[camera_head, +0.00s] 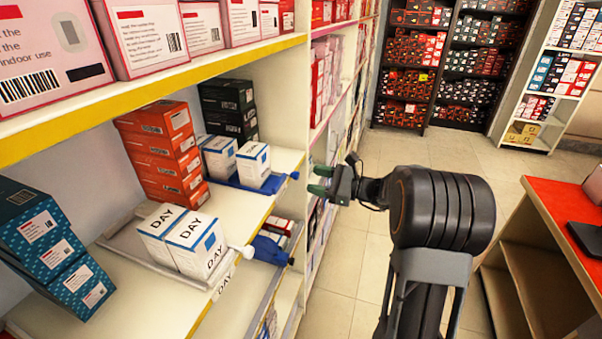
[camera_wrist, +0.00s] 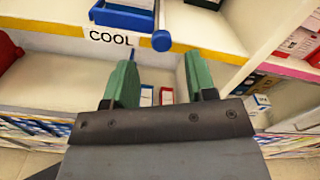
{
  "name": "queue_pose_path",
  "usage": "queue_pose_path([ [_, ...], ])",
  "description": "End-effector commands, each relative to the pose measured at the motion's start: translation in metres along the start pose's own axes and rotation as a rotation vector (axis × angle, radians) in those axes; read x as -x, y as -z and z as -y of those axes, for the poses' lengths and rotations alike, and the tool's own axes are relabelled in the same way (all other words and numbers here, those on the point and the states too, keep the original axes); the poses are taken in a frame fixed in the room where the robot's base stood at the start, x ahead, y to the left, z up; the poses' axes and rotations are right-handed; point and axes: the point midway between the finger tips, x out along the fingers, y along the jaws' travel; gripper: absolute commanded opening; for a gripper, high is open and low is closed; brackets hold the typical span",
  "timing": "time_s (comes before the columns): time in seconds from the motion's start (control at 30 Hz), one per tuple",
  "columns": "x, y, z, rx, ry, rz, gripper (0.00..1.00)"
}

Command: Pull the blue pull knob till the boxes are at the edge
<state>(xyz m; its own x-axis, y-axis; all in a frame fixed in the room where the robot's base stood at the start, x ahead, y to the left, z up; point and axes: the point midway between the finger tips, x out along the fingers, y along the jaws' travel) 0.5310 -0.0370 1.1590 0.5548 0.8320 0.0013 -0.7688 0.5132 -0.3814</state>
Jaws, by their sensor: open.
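The blue pull knob (camera_head: 294,175) sticks out at the front right corner of a blue pusher tray (camera_head: 272,187) on the shelf. It also shows in the wrist view (camera_wrist: 161,41), above and between my fingers, near the "COOL" label. White-and-blue boxes (camera_head: 253,165) stand on the tray, set back from the shelf's front edge. My gripper (camera_head: 320,181) has green fingers and is open and empty. It is just right of the knob in the head view, apart from it. In the wrist view the fingertips (camera_wrist: 162,68) point toward the shelf, the knob beyond them.
Another blue knob (camera_head: 291,261) sits on the shelf below. Orange boxes (camera_head: 165,155) are stacked behind. A red-topped counter (camera_head: 565,220) stands right. The tiled aisle (camera_head: 350,265) has free floor.

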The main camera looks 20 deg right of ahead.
Motion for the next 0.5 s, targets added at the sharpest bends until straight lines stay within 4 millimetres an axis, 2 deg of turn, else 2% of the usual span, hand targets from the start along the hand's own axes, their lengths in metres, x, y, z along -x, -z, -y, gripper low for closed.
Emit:
queue_pose_path([
  [0.03,-0.010,-0.002,0.000,0.000,-0.004,0.000,0.51],
  [0.2,-0.034,-0.001,0.000,0.000,-0.002,0.000,0.51],
  [0.5,-0.053,0.000,0.000,0.001,0.000,-0.001,0.51],
])
